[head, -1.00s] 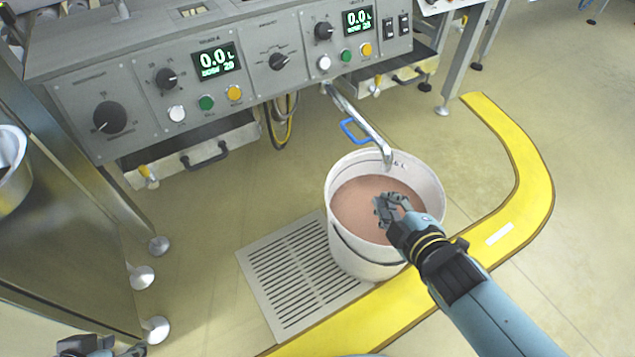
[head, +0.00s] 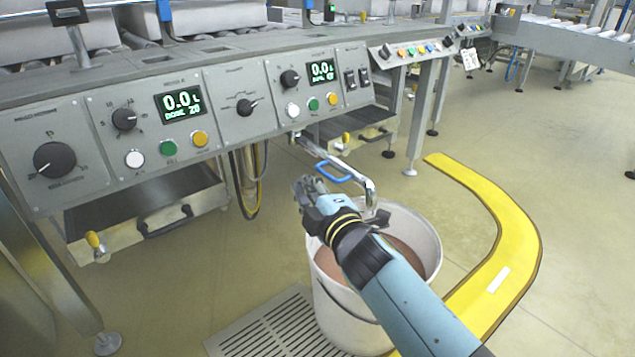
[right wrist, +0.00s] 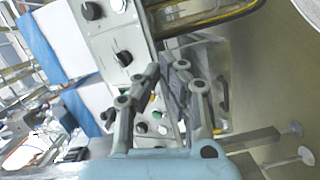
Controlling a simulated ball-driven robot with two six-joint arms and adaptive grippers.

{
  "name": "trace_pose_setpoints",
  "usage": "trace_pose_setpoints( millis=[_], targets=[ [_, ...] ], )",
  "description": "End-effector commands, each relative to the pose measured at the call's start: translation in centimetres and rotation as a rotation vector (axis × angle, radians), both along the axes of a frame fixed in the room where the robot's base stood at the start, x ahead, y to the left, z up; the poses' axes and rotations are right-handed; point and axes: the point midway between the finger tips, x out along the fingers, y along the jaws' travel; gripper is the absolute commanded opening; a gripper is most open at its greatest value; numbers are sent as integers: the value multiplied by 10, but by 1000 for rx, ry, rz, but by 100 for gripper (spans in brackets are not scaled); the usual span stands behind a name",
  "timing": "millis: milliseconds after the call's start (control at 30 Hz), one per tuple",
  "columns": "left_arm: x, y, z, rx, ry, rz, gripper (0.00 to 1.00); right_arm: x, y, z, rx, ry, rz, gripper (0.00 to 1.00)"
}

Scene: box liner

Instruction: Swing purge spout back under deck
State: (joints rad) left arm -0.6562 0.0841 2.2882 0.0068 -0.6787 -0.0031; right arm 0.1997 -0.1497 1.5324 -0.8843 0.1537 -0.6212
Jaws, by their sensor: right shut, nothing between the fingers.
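The purge spout (head: 367,186) is a shiny metal pipe that comes out from under the deck's front panel and bends down over the bucket. Its blue loop handle (head: 333,172) is on the near left side of the pipe. The white bucket (head: 345,318) holds brown liquid (head: 398,258) and stands below the spout's end. My right gripper (head: 308,188) is shut and empty, just left of and below the blue handle, apart from it as far as I can tell. In the right wrist view, its fingers (right wrist: 168,78) point toward the control panel. My left gripper is not in view.
The deck's control panel (head: 233,112) has knobs, buttons and displays. A drawer (head: 150,212) sticks out under it at left. A floor grate (head: 270,335) lies left of the bucket. A yellow floor strip (head: 507,225) curves around at right, with open floor beyond.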

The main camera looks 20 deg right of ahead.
Motion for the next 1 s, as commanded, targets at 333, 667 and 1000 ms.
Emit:
trace_pose_setpoints(
  millis=[333, 667, 1000],
  targets=[
    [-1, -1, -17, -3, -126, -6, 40, 35, -26, -11, -1, 2, 1, 0],
    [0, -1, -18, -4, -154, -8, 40, 38, -34, -11, 1, 1, 0, 0],
    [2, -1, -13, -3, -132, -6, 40, 36, -41, -10, -2, 2, 14, 0]
  ],
)
